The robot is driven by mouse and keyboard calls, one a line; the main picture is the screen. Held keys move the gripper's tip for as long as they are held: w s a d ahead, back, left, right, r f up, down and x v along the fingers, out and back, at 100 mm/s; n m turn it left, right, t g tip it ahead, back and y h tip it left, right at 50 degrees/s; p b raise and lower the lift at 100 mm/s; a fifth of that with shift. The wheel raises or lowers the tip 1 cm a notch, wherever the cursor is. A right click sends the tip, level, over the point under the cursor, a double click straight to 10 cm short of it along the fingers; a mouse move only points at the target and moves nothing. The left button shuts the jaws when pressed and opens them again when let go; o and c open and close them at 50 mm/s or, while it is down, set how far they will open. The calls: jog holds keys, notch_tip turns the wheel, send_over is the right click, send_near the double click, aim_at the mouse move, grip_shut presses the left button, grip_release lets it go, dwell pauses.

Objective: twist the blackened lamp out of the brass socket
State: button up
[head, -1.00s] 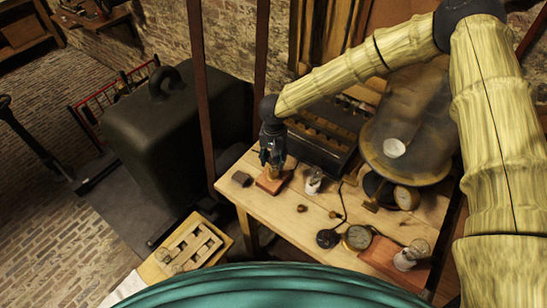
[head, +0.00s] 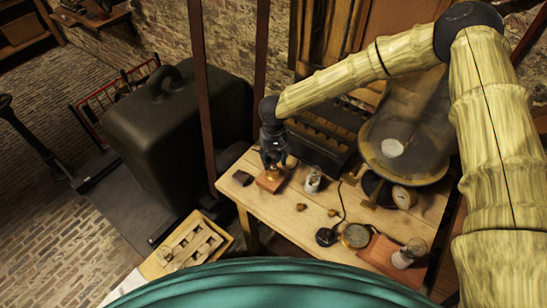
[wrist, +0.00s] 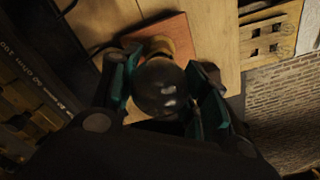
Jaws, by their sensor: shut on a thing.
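The blackened lamp (wrist: 160,88) is a dark, glossy bulb between the teal-padded fingers of my gripper (wrist: 165,95) in the wrist view. My gripper (head: 272,158) is shut on it, just above the brass socket (head: 270,174) in the head view. The socket sits on a reddish wooden block (head: 268,184) at the left of the table. In the wrist view the brass socket (wrist: 158,44) shows just beyond the bulb, partly covered by it. I cannot tell whether the lamp's base is still inside the socket.
A clear lamp (head: 313,180) stands right of the block. Small brown knobs (head: 301,207), a dial (head: 356,236), a black disc (head: 326,237) and another glass lamp (head: 409,254) are on the wooden table (head: 285,225). A dark block (head: 242,178) lies left. A slotted tray (head: 168,270) sits lower left.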

jog(key=n, duration=0.5)
dwell(0.3)
jog(key=shift+r, duration=1.35)
dwell(0.5)
jog(key=shift+r, duration=2.35)
